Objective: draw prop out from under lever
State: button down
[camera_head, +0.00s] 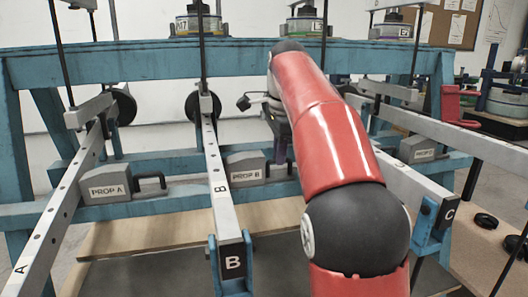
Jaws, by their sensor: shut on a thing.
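Prop B (246,168) is a grey block with a "PROP B" label and a handle on its right side. It sits on the blue cross rail, just right of lever B (211,150), a long grey bar that slopes toward me. I cannot tell whether any of the prop is still under the lever. My gripper (282,155) reaches down at the prop's right end and is shut on its handle; my red arm partly hides the fingers. Prop A (107,189) sits beside lever A (62,205). Prop C (418,150) is near lever C (410,178).
The blue frame (130,70) spans the view, with weights (200,22) along its top. A wooden board (150,228) lies below the rail. Black discs (485,220) lie on a surface at the right. My arm blocks the middle right.

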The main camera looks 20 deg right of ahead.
jog(key=shift+d, duration=0.55)
jog(key=c, duration=1.5)
grip_release()
jog(key=shift+d, duration=0.1)
jog(key=r, duration=0.2)
jog(key=s+r, duration=0.1)
jog(key=r, duration=0.4)
jog(key=shift+s+r, duration=0.3)
